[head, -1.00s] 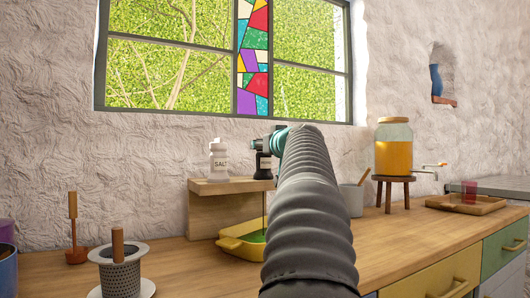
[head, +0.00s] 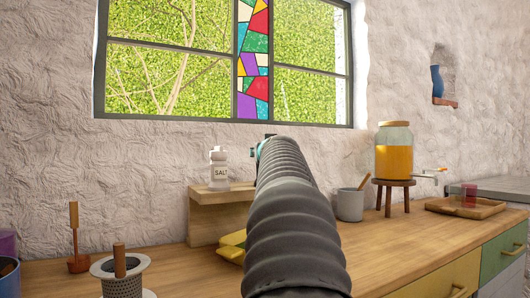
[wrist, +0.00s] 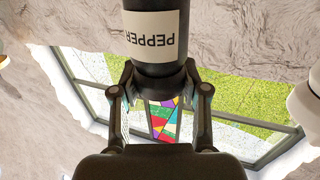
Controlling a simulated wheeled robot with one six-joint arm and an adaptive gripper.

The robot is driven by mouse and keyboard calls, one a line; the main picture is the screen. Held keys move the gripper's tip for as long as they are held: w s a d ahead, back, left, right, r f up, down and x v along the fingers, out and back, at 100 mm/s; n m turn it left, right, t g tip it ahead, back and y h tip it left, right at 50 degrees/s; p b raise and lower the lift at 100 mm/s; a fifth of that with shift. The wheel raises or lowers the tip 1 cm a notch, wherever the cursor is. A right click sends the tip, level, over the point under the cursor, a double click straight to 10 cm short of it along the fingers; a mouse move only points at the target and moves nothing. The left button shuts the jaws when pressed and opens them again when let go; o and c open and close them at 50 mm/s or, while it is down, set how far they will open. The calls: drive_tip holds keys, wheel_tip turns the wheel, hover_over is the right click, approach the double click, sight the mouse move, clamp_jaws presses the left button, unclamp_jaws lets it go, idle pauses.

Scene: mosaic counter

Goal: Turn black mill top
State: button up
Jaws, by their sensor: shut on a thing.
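The black mill (wrist: 155,48), with a white PEPPER label, fills the top middle of the wrist view and appears upside down there. My gripper (wrist: 159,76) has one finger on each side of the mill's narrow dark end and is shut on it. In the head view my arm hides the mill, and only a small teal and dark piece of my gripper (head: 262,147) shows past the arm. I cannot tell from this how far the top is turned.
A white salt bottle (head: 219,168) stands on the wooden riser (head: 208,202), left of my arm. A grey mug (head: 350,204) and a juice jar (head: 394,150) on a stool stand to the right.

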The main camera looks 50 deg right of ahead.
drive_tip(key=o, duration=1.2)
drive_tip(key=v, duration=1.2)
